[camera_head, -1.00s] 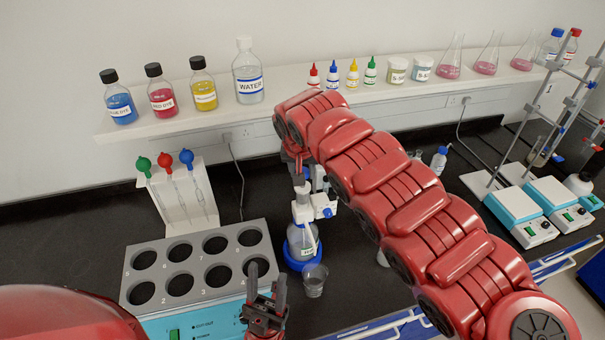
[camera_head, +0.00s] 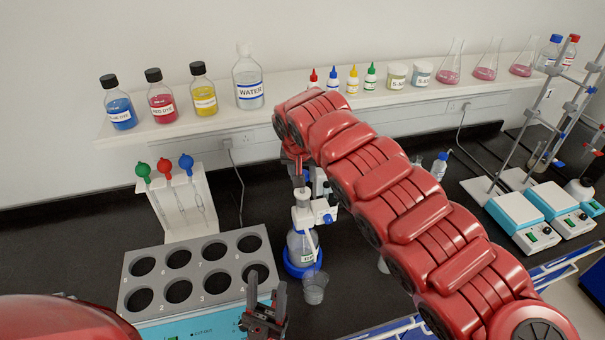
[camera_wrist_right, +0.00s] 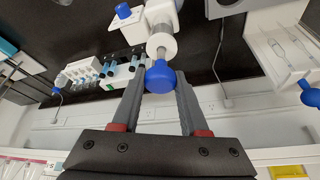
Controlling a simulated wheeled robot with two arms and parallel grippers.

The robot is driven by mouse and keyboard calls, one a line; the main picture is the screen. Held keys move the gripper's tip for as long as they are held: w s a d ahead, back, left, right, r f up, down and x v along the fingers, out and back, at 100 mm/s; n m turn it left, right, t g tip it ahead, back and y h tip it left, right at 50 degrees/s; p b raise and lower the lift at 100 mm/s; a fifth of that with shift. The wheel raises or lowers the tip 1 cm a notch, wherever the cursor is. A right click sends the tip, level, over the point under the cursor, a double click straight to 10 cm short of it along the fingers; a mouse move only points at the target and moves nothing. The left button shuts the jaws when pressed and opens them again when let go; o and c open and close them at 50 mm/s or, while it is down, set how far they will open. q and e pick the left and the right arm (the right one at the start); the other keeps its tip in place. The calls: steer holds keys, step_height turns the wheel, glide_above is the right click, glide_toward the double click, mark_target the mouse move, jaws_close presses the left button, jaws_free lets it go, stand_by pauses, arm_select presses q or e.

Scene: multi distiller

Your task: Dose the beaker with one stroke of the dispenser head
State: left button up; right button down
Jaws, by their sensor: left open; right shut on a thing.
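The dispenser bottle (camera_head: 302,246) stands upright in a blue base ring, with the white dispenser head (camera_head: 304,215) on top. A small clear beaker (camera_head: 314,289) stands at its front, by the spout side; I cannot see liquid in it clearly. My right gripper (camera_wrist_right: 161,84) is shut on the blue knob (camera_wrist_right: 159,74) of the dispenser head. A short length of pale shaft (camera_wrist_right: 160,53) shows between the knob and the white collar. In the head view the right arm hides part of the fingers. My left gripper (camera_head: 266,288) is open and empty, left of the beaker.
A grey rack (camera_head: 200,244) with numbered holes stands left of the bottle, close to my left gripper. A pipette stand (camera_head: 183,205) is behind it. Labelled bottles fill the wall shelf (camera_head: 220,119). Hotplates (camera_head: 520,215) and clamp stands are at right.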

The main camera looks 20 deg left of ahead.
steer(key=shift+f+b, duration=1.3)
steer(key=shift+b, duration=0.05)
steer(key=shift+c, duration=1.8)
jaws_free()
steer(key=shift+r, duration=0.1)
steer(key=shift+r, duration=0.2)
steer(key=p+v, duration=0.3)
steer(key=v, duration=1.4)
steer(key=shift+s+a, duration=0.1)
